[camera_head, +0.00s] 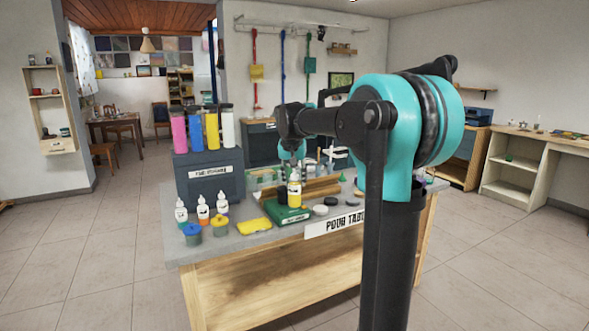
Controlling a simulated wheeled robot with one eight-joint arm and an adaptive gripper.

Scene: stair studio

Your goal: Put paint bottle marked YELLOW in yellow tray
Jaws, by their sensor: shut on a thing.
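My gripper (293,172) is over the middle of the pour table, shut on a small paint bottle with yellow in it (294,196). The bottle is upright and shows just above or on a green tray (291,216); I cannot tell if it touches. Its label is too small to read. A flat yellow tray (254,226) lies on the table left of the green tray, near the front edge. My arm comes in from the right and hides part of the table's right side.
White-capped bottles with green (181,212), orange (203,210) and blue (222,205) stand at the left. Two lidded pots (192,234) are beside them. A dark box (208,183) carries several coloured cylinders. Small round discs (321,210) lie right of the green tray.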

